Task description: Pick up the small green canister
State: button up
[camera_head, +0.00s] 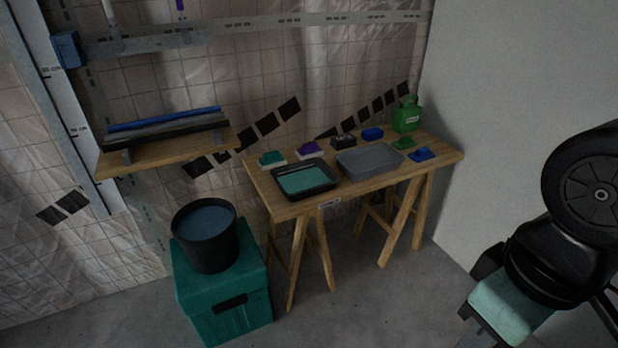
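A small green canister (406,116) stands upright at the back right corner of the wooden trestle table (452,158). It has a handle on top and a pale label on its front. My dark arm comes in at the right edge, well to the right of the table and apart from the canister. The end of the arm is low at the lower right, beside a pale teal block-like shape. I cannot make out the fingertips there, nor whether they hold anything.
A black tray of teal liquid (306,180) and a grey tray (369,161) occupy the table front. Small blue, green and purple items lie around them. A black bucket (206,252) sits on a teal box (223,312). A wooden shelf (165,154) is at left. Bare floor lies before the table.

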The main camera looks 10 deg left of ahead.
aim_at(407, 117)
jog(key=z, duration=0.15)
jog(key=i+j+z, duration=0.1)
jog(key=i+z, duration=0.35)
jog(key=i, duration=0.7)
jog(key=i+l+u, duration=0.15)
jog(key=i, duration=0.8)
jog(key=i+j+u, duration=0.1)
jog(key=i+u, duration=0.6)
jog(key=u, duration=0.2)
jog(key=i+l+u, duration=0.2)
jog(key=i+u, duration=0.25)
jog(key=k, duration=0.1)
